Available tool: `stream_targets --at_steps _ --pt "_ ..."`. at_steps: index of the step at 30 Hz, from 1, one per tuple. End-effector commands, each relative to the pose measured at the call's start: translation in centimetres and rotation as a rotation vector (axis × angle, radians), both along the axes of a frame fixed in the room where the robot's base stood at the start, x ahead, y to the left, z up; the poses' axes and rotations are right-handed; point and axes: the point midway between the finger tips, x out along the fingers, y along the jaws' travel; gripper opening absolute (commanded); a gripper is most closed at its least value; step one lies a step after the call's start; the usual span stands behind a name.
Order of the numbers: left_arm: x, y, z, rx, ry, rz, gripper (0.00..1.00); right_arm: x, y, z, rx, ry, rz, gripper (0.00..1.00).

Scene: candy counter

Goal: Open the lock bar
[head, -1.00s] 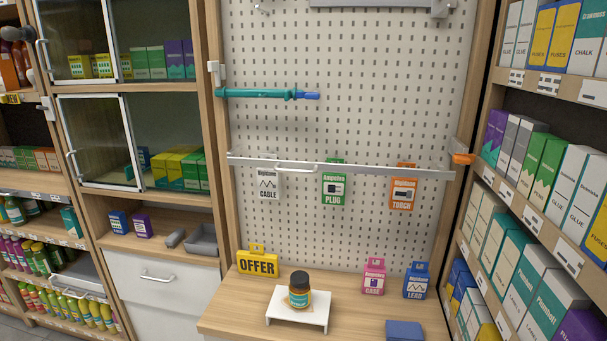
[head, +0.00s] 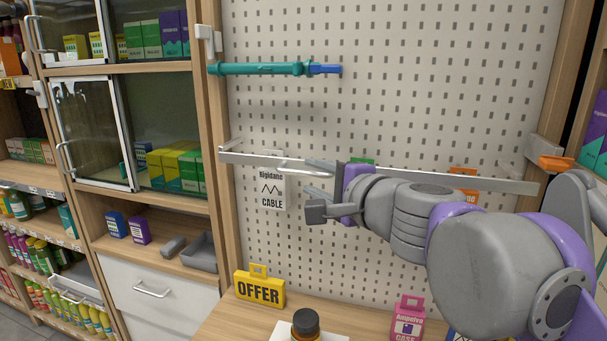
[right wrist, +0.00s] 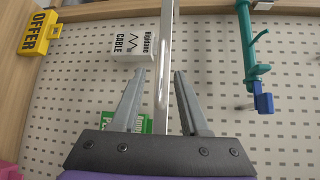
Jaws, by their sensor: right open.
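The lock bar (head: 400,176) is a long silver bar running across the front of the pegboard, with a light handle (head: 285,167) towards its left part. An orange piece (head: 556,163) sits at its right end. My right gripper (head: 316,181) is open in front of the bar near the handle's right end. In the right wrist view, the bar (right wrist: 168,45) runs between the spread fingers of the gripper (right wrist: 158,74); whether they touch it I cannot tell. My left gripper is not in view.
A white CABLE pack (head: 271,188) hangs behind the bar. My right arm covers much of the PLUG and TORCH packs. A teal rod (head: 265,69) sticks out above. Below are a yellow OFFER sign (head: 259,288), a dark-lidded jar (head: 305,325) and a pink pack (head: 407,320).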

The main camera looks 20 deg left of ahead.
Motion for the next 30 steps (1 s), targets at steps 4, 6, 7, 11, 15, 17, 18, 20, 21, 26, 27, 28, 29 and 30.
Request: stream_targets --at_steps 4,6,7,11,15,17,18,20,21,26,27,28,29,30 --pt "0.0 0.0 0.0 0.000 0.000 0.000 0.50 1.8 1.8 -0.4 0.000 0.000 0.002 0.45" --pt "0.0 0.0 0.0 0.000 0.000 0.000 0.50 2.3 2.3 -0.5 -0.001 -0.001 0.001 0.45" --pt "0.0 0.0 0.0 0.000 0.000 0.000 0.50 2.5 2.4 -0.5 -0.001 -0.001 0.001 0.45" --pt "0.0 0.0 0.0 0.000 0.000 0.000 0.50 3.0 2.9 -0.6 -0.001 -0.001 0.000 0.45" --pt "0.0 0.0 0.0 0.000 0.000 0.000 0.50 3.1 3.0 -0.7 -0.001 -0.001 0.000 0.45" --pt "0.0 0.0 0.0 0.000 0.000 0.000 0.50 3.1 3.0 -0.7 -0.001 -0.001 0.000 0.45" --pt "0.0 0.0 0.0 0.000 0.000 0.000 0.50 3.1 3.0 -0.7 -0.001 -0.001 0.000 0.45" --pt "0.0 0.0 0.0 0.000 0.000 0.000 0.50 3.1 3.0 -0.7 -0.001 -0.001 0.000 0.41" --pt "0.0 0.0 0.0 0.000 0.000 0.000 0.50 3.1 3.0 -0.7 -0.001 -0.001 0.000 0.34" --pt "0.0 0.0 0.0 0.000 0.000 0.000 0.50 3.1 3.0 -0.7 -0.001 -0.001 0.000 0.05" --pt "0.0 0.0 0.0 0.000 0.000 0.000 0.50 3.1 3.0 -0.7 -0.001 -0.001 0.000 0.00" --pt "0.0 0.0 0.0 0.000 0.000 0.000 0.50 3.1 3.0 -0.7 -0.001 -0.001 0.000 0.00" --pt "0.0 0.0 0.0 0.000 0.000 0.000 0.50 3.1 3.0 -0.7 -0.001 -0.001 0.000 0.00" --pt "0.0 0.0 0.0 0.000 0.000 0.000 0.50 3.1 3.0 -0.7 -0.001 -0.001 0.000 0.00"
